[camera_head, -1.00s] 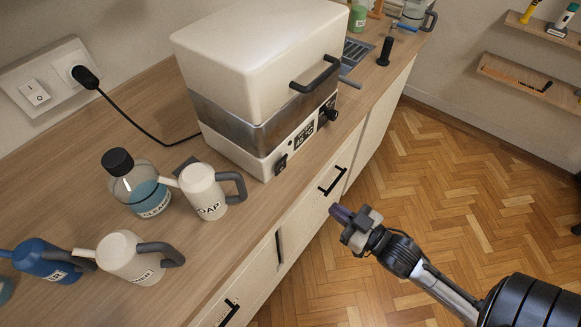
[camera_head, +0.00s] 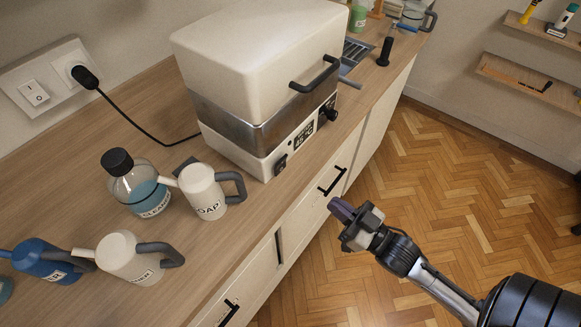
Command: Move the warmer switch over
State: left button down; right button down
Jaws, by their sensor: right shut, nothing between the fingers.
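The warmer (camera_head: 262,75) is a white box with a metal band and a black lid handle (camera_head: 315,75), standing on the wooden counter. On its front base are a black rocker switch (camera_head: 281,165) at the left, a small display (camera_head: 303,136) and a black knob (camera_head: 328,113). Which way the switch is tipped is too small to tell. My right gripper (camera_head: 339,207) is shut and empty, in front of the drawers, to the right of and below the switch, apart from the warmer. My left gripper is not in view.
A white soap can (camera_head: 201,190), a clear bottle with blue liquid (camera_head: 137,188), another white can (camera_head: 122,258) and a blue can (camera_head: 42,258) stand left of the warmer. A black cord runs to a wall socket (camera_head: 76,69). Drawer handles (camera_head: 332,181) stick out below the counter edge.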

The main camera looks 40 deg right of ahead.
aim_at(282, 162)
jog(key=b+x, duration=0.2)
jog(key=x, duration=1.1)
jog(key=shift+w, duration=0.25)
jog(key=shift+r, duration=0.1)
